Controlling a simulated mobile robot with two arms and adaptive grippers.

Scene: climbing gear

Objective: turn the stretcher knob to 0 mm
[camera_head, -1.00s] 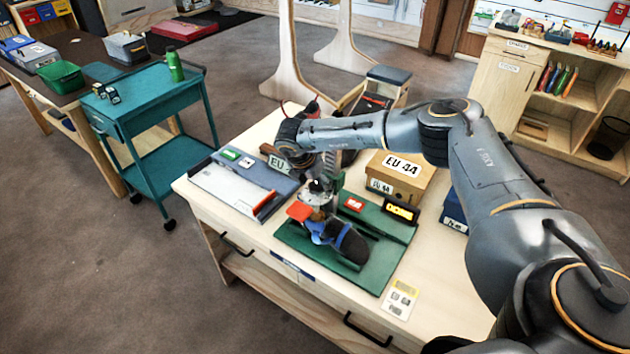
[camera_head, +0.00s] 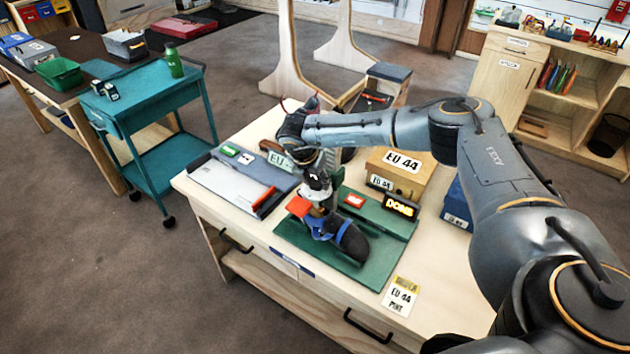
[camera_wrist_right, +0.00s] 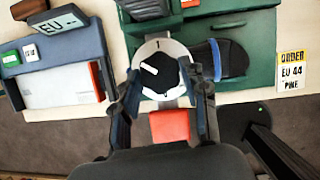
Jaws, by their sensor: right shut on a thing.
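The stretcher stands on a green base board (camera_head: 350,272) on the workbench, with a black and blue shoe (camera_head: 350,240) on it. In the right wrist view the black knob (camera_wrist_right: 160,75) has a white pointer line aimed toward the upper left. A white dial ring (camera_wrist_right: 152,48) with a "1" at its top surrounds the knob. My right gripper (camera_head: 318,198) reaches down over the stretcher; its fingers (camera_wrist_right: 165,90) are shut on the knob from both sides. The gripper partly hides the dial's sides. The left gripper is in neither view.
A red block (camera_wrist_right: 170,125) is beside the knob. A lit display (camera_head: 400,207) stands at the board's back right. A grey measuring device (camera_head: 240,183) is to the left, a cardboard EU 44 box (camera_head: 405,175) behind, and an order card (camera_head: 400,297) at the front.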

